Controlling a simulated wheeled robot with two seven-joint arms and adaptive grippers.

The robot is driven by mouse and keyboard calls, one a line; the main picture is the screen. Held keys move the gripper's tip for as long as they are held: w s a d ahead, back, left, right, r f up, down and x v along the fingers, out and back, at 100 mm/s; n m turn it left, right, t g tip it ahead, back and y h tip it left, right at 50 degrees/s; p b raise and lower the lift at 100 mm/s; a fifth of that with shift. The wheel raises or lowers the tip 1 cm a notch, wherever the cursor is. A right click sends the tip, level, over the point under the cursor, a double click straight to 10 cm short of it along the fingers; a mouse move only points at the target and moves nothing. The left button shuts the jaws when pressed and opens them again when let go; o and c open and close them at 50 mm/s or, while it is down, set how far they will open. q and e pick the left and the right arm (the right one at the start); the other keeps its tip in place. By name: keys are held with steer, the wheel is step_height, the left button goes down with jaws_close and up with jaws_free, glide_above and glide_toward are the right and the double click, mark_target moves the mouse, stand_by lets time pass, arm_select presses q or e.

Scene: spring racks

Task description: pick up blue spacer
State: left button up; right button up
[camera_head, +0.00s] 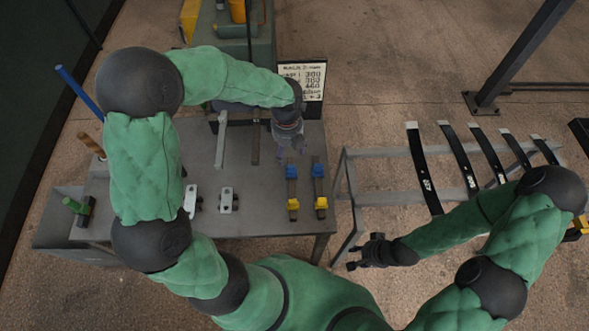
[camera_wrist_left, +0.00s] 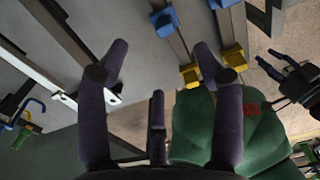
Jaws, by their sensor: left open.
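Two blue blocks sit side by side at the far ends of two dark bars on the grey table: a left one (camera_head: 291,171) and a right one (camera_head: 318,170). They also show in the left wrist view, the left one (camera_wrist_left: 164,21) and the right one (camera_wrist_left: 222,3). I cannot tell which blue thing is the spacer. My left gripper (camera_head: 287,155) hangs just beyond the left block; in the wrist view its fingers (camera_wrist_left: 160,50) are spread and empty. My right gripper (camera_head: 362,252) is open and empty, right of the table's front corner.
Yellow blocks (camera_head: 293,209) sit at the bars' near ends. A blue rod (camera_head: 80,93) and a green cylinder (camera_head: 75,205) are at the table's left. Silver brackets (camera_head: 228,200) lie mid-table. A rack of dark curved strips (camera_head: 424,172) stands to the right.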

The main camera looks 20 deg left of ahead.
mark_target(291, 167)
arm_select(q)
steer(key=shift+w+f, duration=0.25)
steer(key=shift+f, duration=0.35)
step_height(291, 167, down, 5)
steer(key=shift+f+b, duration=0.2)
steer(key=shift+b, duration=0.75)
steer(key=f, duration=0.1)
steer(key=f+b, duration=0.1)
steer(key=f, duration=0.1)
steer(key=f+b, duration=0.1)
steer(key=f, duration=0.1)
steer(key=shift+s+d, duration=0.2)
steer(key=shift+d, duration=0.2)
steer(key=c, duration=1)
